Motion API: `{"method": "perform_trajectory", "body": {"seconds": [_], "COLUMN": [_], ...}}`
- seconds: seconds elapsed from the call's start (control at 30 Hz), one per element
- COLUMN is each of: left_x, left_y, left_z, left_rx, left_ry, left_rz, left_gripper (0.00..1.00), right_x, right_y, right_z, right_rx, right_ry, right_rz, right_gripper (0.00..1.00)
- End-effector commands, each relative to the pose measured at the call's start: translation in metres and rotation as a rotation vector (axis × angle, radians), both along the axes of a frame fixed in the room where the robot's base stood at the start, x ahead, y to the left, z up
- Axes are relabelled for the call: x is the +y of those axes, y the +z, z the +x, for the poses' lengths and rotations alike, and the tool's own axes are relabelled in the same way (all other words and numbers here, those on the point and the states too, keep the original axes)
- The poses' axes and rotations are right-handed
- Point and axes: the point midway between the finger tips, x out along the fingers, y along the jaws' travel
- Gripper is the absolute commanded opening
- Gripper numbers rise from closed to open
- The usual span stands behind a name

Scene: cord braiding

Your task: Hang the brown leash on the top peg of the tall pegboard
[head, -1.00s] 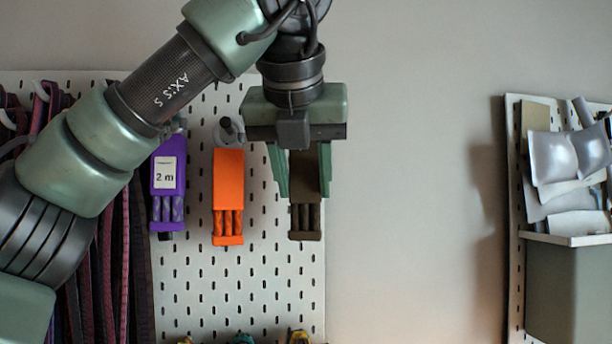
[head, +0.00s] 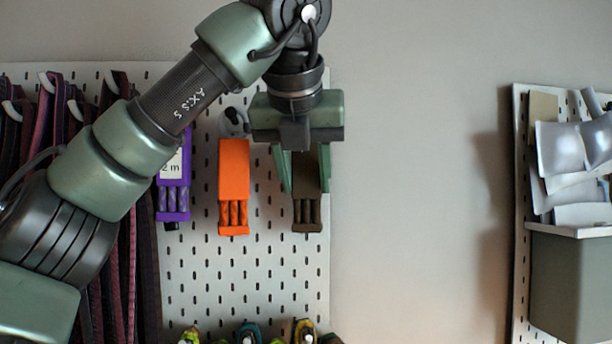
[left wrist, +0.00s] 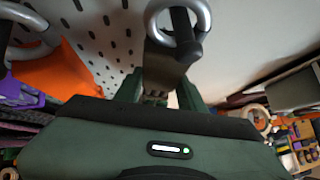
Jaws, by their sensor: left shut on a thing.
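The brown leash (head: 307,205) is a dark brown card with a braided lower part, hanging upright at the right edge of the tall pegboard (head: 260,285). My left gripper (head: 305,185) is shut on it from above, a finger on each side. In the left wrist view the leash (left wrist: 160,65) sits between the fingers of my left gripper (left wrist: 155,90). Its grey ring (left wrist: 152,20) has a dark peg (left wrist: 188,45) showing in it, apparently passing through. In the head view my gripper hides the ring and this peg. My right gripper is not in view.
An orange leash (head: 234,170) and a purple leash (head: 174,200) hang to the left. Long dark red straps (head: 110,270) hang at the far left. Colourful items (head: 247,335) sit below. A grey bin (head: 570,280) is at the right, with bare wall between.

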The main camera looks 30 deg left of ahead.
Motion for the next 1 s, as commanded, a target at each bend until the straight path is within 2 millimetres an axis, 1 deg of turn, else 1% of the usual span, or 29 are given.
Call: {"method": "perform_trajectory", "body": {"seconds": [0.37,0.4,0.47,0.8,0.87,1.0], "left_x": [0.0,0.0,0.0,-0.001,-0.002,-0.007], "left_y": [0.0,0.0,0.0,0.001,0.004,0.018], "left_z": [0.0,0.0,0.0,-0.001,-0.004,-0.017], "left_rx": [-0.001,-0.001,-0.001,0.0,-0.001,-0.004], "left_ry": [-0.001,0.001,0.0,0.0,0.0,0.001], "left_rz": [0.0,0.0,0.0,0.0,0.0,0.001], "left_gripper": [0.0,0.48,0.65,0.65,0.65,0.65], "right_x": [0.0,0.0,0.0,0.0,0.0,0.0], "right_y": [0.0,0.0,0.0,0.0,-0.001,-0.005], "right_z": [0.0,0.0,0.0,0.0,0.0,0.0], "right_rx": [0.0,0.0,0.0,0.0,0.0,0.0], "right_ry": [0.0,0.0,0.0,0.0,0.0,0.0], "right_rz": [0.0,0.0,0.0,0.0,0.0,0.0], "right_gripper": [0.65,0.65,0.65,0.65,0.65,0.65]}}
